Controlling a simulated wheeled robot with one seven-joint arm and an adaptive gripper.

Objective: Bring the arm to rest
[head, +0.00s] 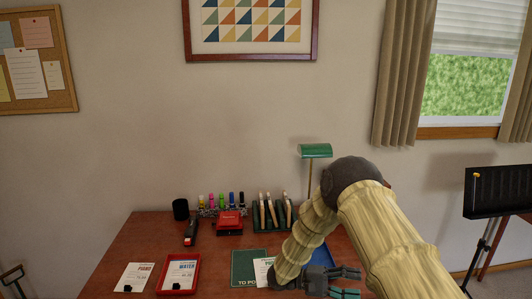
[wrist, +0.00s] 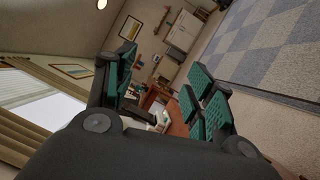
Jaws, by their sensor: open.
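My gripper (head: 345,282) is at the lower right of the head view, above the right part of the reddish-brown desk top (head: 135,240). My arm comes in from the lower right and bends down to it. In the wrist view my gripper (wrist: 160,95) shows its green-padded fingers spread apart with nothing between them. That view looks sideways across the room. The arm hides the right part of the desk.
On the desk are a green folder (head: 247,268), a red tray (head: 179,274) with a card, a black stapler (head: 191,232), a red box (head: 230,222), several markers, a green rack (head: 270,216) and a green lamp (head: 315,151). A music stand (head: 497,190) stands at right.

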